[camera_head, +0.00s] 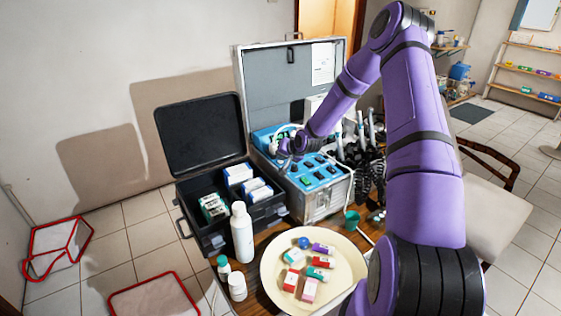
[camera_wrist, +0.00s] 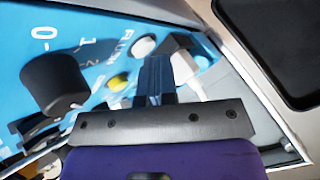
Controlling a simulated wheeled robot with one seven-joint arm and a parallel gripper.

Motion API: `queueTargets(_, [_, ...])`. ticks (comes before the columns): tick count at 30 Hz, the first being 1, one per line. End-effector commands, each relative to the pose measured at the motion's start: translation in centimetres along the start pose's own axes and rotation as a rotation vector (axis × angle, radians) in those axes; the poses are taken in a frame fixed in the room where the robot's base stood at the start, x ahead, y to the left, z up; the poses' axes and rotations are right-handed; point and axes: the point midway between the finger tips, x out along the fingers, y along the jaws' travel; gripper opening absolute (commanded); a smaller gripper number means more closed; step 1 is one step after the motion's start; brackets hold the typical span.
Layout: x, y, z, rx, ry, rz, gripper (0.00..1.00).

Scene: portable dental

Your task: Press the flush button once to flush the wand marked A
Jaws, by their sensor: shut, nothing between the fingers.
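The open silver dental case (camera_head: 318,203) stands on the table with a blue control panel (camera_head: 318,180) inside. In the wrist view the blue panel (camera_wrist: 98,22) carries white lettering, a black knob (camera_wrist: 55,82), a yellow button (camera_wrist: 118,82) and a white round button (camera_wrist: 143,47). The lettering near the white button seems to read FLUSH, partly cut off. My gripper (camera_wrist: 155,65) is shut and empty, its tips over the panel just beside the white and yellow buttons; contact cannot be told. In the head view my gripper (camera_head: 288,150) is above the panel's back left. Several wands (camera_head: 362,128) stand at the case's right; no A mark is legible.
An open black case (camera_head: 215,235) with boxes stands left of the silver case. A white bottle (camera_head: 242,232), small jars (camera_head: 237,287) and a cream plate (camera_head: 275,287) with small coloured packs are in front. The silver lid (camera_head: 270,75) rises behind my gripper.

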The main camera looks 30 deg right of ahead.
Motion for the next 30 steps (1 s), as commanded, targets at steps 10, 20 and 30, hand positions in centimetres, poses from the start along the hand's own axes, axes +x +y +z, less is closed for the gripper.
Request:
queueTargets(10, [-0.1, -0.1, -0.1, 0.000, -0.001, 0.001, 0.00])
queueTargets(20, [-1.1, -0.8, -0.8, 0.000, 0.000, 0.000, 0.00])
queueTargets(30, [-1.2, -0.9, -0.8, 0.000, -0.001, 0.000, 0.00])
